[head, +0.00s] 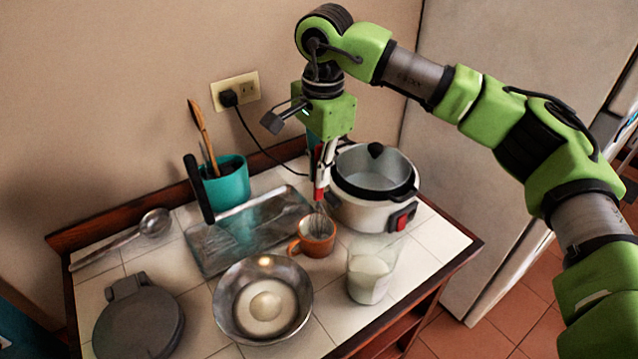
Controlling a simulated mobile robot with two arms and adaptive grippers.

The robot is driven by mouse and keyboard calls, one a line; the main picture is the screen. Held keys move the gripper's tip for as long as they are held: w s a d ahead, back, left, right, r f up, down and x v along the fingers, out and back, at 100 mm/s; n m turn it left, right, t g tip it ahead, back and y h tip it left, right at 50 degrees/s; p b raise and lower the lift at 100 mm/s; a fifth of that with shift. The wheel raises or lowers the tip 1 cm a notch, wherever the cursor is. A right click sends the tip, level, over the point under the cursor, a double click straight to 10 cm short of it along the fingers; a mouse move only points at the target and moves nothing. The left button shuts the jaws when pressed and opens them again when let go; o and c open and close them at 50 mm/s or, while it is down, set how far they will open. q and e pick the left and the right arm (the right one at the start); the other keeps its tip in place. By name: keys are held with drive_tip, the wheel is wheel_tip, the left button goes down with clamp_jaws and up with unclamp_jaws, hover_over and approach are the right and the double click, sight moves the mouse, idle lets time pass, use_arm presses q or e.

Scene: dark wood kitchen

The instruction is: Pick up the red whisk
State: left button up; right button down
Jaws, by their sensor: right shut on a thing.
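The red whisk (319,194) is upright, with its wire head down at the mouth of an orange mug (312,246). My right gripper (326,165) points down from above and is shut on the whisk's handle, hiding its upper part. The lowest wires are partly hidden by the mug's rim, and I cannot tell whether they touch its bottom. My left gripper is not in view.
A white cooker (357,213) with a metal pot stands close right of the whisk. A teal crock (228,187) stands behind; a ladle (122,238) lies left.

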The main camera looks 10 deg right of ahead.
drive_tip(key=shift+r, duration=0.45)
drive_tip(key=s+r+b, duration=0.4)
drive_tip(key=s+r, duration=0.7)
drive_tip(key=s, duration=0.3)
drive_tip(key=shift+r+b, duration=0.25)
drive_tip(key=shift+b, duration=0.05)
